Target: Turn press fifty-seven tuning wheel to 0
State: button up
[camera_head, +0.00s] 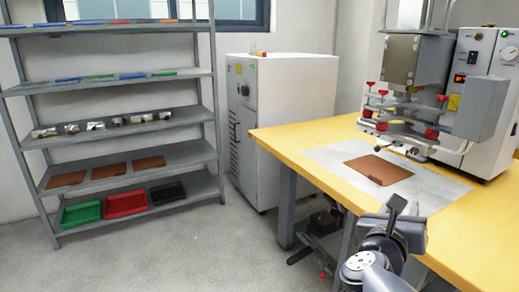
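The press (408,75) stands on the yellow table at the right. It has a grey head, red knobs (383,92) and a white cabinet (483,60) with small dials, lights and an orange switch. No number is readable on it, and I cannot tell which part is the tuning wheel or where it is set. My gripper (406,207) is at the lower right, in front of the press and near the table's front edge. Its dark fingertips look apart, with nothing seen between them. It is well away from the press and touches none of its controls.
A brown sheet (379,170) lies on a pale mat (330,155) on the yellow table (290,137). A white cabinet (290,95) stands behind the table. A grey shelf (120,88) at the left holds parts, brown sheets and coloured trays. The floor (190,255) between is clear.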

aim_at(245, 90)
jog(key=i+j+u, duration=0.35)
jog(key=i, duration=0.15)
jog(key=i+j+u, duration=0.2)
jog(key=i+u, duration=0.15)
jog(key=i, duration=0.2)
jog(key=i+u, duration=0.35)
jog(key=i, duration=0.2)
jog(key=i+j+z, duration=0.1)
jog(key=i+z, duration=0.15)
jog(key=i, duration=0.3)
jog(key=i+j+z, duration=0.3)
jog(key=i, duration=0.25)
jog(key=i+j+z, duration=0.25)
jog(key=i, duration=0.25)
jog(key=i+j+z, duration=1.05)
jog(key=j, duration=0.25)
